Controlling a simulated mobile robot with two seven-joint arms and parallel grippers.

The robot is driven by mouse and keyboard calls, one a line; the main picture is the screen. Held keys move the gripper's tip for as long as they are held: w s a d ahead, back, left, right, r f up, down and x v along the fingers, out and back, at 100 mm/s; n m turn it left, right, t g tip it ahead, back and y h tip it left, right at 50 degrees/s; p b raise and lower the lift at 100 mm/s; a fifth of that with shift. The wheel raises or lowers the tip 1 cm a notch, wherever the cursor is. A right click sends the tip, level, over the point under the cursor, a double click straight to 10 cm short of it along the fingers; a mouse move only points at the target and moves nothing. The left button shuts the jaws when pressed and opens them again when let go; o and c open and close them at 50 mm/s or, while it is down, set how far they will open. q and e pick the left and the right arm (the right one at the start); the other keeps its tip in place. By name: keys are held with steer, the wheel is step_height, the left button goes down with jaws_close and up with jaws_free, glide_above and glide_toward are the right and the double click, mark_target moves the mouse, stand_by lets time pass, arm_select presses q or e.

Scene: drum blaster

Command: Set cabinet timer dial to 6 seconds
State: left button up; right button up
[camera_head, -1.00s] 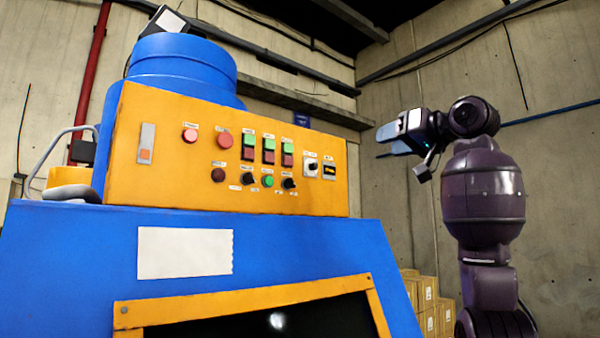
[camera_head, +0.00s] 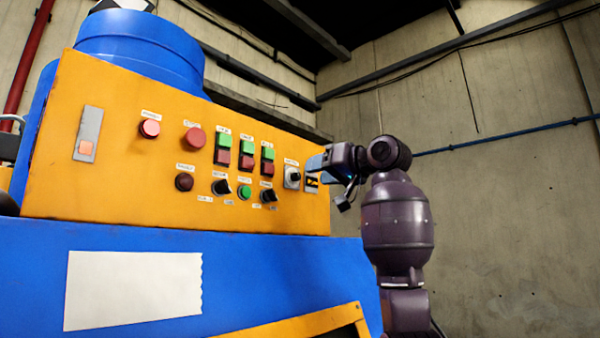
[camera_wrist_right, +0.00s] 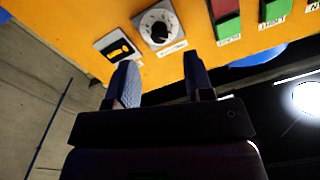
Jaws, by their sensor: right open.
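The timer dial (camera_head: 292,176) is a black knob on a pale square plate, at the right end of the cabinet's orange panel (camera_head: 120,180). In the right wrist view the dial (camera_wrist_right: 159,28) shows a round, marked scale, beyond the fingertips and slightly up. A small dark display with yellow characters (camera_head: 312,182) sits beside it. My right gripper (camera_head: 316,164) is close to the panel's right end, by the dial. In the wrist view its two fingers (camera_wrist_right: 160,72) are apart with nothing between them. The dial's exact setting is too small to read. My left gripper is not in view.
Red and green push buttons (camera_head: 246,150) and two black knobs (camera_head: 221,187) lie left of the dial. A blue drum (camera_head: 140,45) stands behind the panel. The blue cabinet body (camera_head: 250,270) slopes out below. Free space lies to the right, before the concrete wall (camera_head: 510,220).

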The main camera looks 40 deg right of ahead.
mark_target(299, 176)
steer(key=w, duration=0.2)
steer(key=w+p, duration=0.1)
steer(key=w, duration=0.1)
steer(key=shift+w+a, duration=0.2)
steer(key=shift+w, duration=0.05)
steer(key=shift+w+a+p, duration=0.1)
steer(key=shift+w+p, duration=0.25)
steer(key=shift+w, duration=0.55)
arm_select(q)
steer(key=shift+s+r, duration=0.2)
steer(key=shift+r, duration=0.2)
arm_select(e)
steer(key=shift+c, duration=0.5)
jaws_close()
